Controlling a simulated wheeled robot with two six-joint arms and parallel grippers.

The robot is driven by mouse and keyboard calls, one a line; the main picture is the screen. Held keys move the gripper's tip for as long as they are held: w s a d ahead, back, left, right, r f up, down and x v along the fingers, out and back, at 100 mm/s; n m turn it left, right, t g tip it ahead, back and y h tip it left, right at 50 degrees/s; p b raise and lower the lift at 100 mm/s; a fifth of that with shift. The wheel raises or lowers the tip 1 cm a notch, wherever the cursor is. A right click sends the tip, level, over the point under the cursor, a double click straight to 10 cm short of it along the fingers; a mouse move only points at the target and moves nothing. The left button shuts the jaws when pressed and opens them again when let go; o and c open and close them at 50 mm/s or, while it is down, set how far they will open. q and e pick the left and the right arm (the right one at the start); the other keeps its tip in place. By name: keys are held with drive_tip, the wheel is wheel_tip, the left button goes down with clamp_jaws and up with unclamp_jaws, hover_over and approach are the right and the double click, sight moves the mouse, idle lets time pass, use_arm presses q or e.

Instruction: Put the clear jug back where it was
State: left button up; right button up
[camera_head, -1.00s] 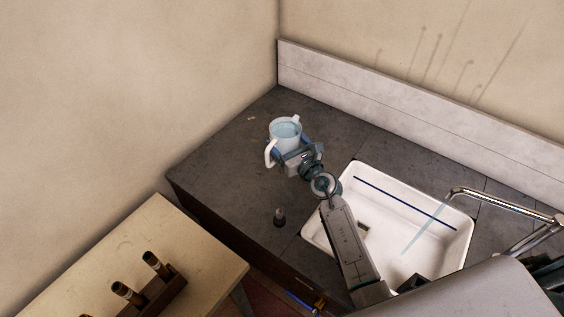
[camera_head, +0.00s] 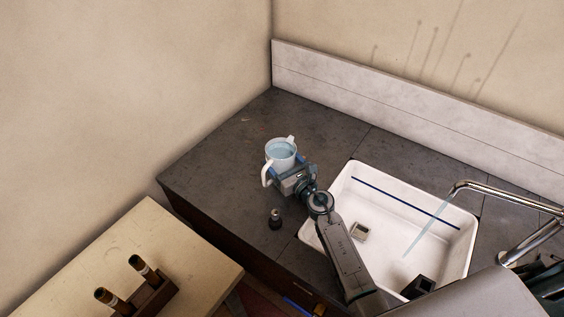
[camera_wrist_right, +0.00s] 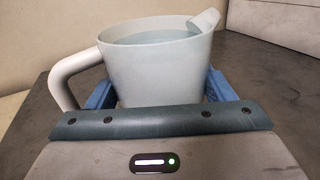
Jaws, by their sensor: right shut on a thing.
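The clear jug (camera_head: 281,154) is a pale, see-through jug with a white handle on its left and a spout at its upper right. It holds water and is upright over the dark counter. My right gripper (camera_head: 285,170) is shut on it, with blue fingers on either side of its body. In the right wrist view the jug (camera_wrist_right: 158,65) fills the middle, between the blue fingers of my right gripper (camera_wrist_right: 158,92). I cannot tell whether its base touches the counter. My left gripper is not in view.
A white sink (camera_head: 395,225) lies right of the jug, with water running from a chrome tap (camera_head: 505,198). A small dark bottle (camera_head: 275,219) stands on the counter (camera_head: 215,165) in front of the jug. A pale table (camera_head: 130,245) with a wooden rack (camera_head: 150,297) is at lower left.

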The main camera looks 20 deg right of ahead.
drive_tip(key=o, duration=1)
drive_tip(key=shift+r, duration=0.2)
drive_tip(key=v, duration=1.2)
drive_tip(key=shift+f, duration=0.15)
